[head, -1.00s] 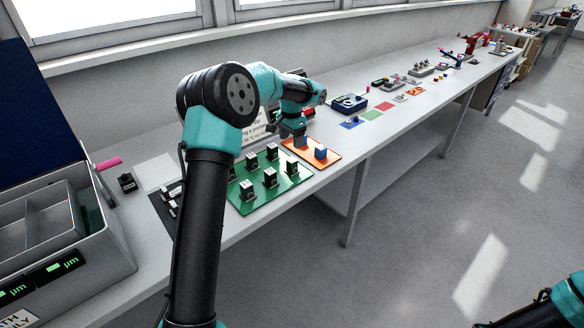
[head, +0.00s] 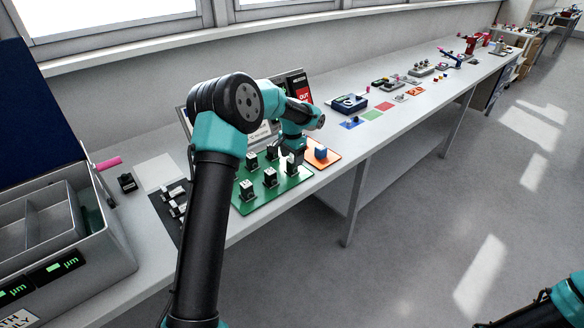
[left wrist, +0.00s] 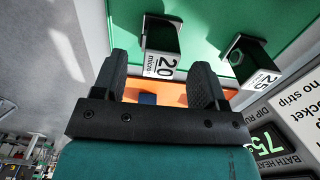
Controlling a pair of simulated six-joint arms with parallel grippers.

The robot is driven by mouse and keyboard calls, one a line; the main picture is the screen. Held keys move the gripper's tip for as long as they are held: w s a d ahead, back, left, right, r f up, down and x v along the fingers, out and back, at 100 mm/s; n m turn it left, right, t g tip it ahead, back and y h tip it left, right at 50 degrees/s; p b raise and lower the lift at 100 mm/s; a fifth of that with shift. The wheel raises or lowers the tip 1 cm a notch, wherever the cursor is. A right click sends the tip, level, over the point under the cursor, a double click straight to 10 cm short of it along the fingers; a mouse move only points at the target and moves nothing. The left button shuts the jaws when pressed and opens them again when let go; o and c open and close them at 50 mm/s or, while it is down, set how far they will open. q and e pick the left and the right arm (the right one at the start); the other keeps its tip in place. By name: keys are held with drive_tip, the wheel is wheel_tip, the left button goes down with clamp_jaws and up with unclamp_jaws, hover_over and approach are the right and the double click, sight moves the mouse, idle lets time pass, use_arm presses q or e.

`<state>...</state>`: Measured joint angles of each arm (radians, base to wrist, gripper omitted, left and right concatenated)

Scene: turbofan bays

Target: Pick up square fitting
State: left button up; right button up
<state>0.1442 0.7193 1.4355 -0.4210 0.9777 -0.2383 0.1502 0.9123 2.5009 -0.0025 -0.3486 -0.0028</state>
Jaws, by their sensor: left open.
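A blue block (head: 321,152) stands on the orange mat (head: 327,163); I cannot tell whether it is the square fitting. The green board (head: 279,200) holds several dark fittings with pale faces, such as one at its front (head: 248,190). My left gripper (head: 294,163) is over the board's far right, beside the orange mat. In the left wrist view its jaws (left wrist: 162,88) are apart, with the blue block (left wrist: 147,99) and orange mat showing beyond them. A fitting marked 20 (left wrist: 162,52) is close by; one marked 25 (left wrist: 252,57) is to the right. My right gripper is out of view.
A grey divided bin (head: 100,245) stands at the left. A panel with a red sign (head: 300,90) stands behind the boards. A blue device (head: 348,103) and coloured squares (head: 372,116) lie farther along the bench. Its front edge is right of the boards.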

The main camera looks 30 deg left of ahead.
use_arm(q)
wheel_tip(320, 180, down, 2)
drive_tip(key=shift+f, duration=0.1)
idle(0.4)
drive_tip(key=c, duration=1.1)
drive_tip(key=shift+r, duration=0.2)
drive_tip(key=shift+c, duration=0.2)
drive_tip(key=shift+r, duration=1.5)
drive_tip(key=shift+s+d+r, duration=0.1)
drive_tip(key=shift+s+r, duration=0.05)
drive_tip(key=shift+s, duration=0.05)
drive_tip(key=s+d+r, duration=0.1)
drive_tip(key=s+d, duration=0.7)
drive_tip(key=s, duration=0.5)
drive_tip(key=shift+r, duration=0.2)
drive_tip(key=shift+s, duration=0.1)
